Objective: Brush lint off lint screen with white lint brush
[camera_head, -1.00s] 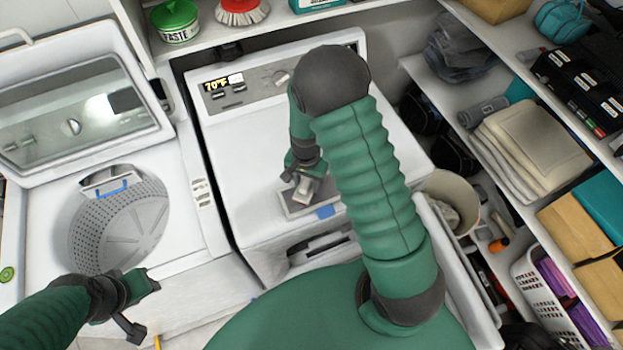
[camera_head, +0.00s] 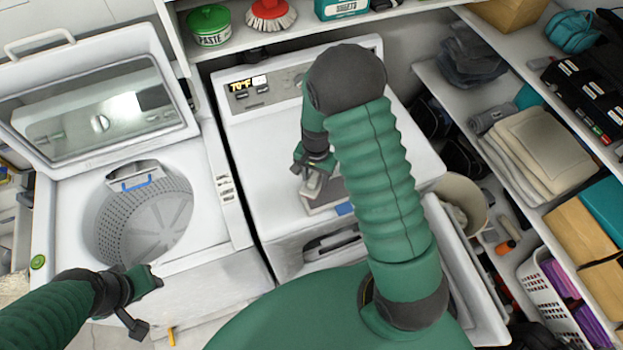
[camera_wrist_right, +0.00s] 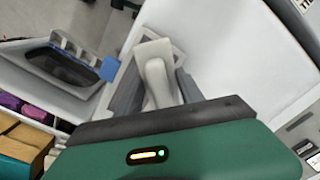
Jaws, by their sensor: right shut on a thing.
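My right gripper (camera_head: 314,178) is over the front of the white dryer top (camera_head: 272,178), shut on the white lint brush (camera_wrist_right: 155,75). The brush's pale handle shows between the fingers in the right wrist view; its bristles are hidden. The grey lint screen (camera_head: 326,200) lies on the dryer top under the gripper, partly covered by the gripper and arm. Its blue tab (camera_head: 345,209) faces the dryer's front and also shows in the wrist view (camera_wrist_right: 110,69). I cannot tell whether brush and screen touch. My left gripper (camera_head: 145,297) is open and empty before the washer.
The open washer (camera_head: 230,220) stands left of the dryer. A dark slot (camera_head: 332,240) is at the dryer's front. A bin (camera_head: 470,190) and loaded shelves (camera_head: 455,90) stand to the right. A red-and-white scrub brush (camera_head: 268,12) is on the back shelf.

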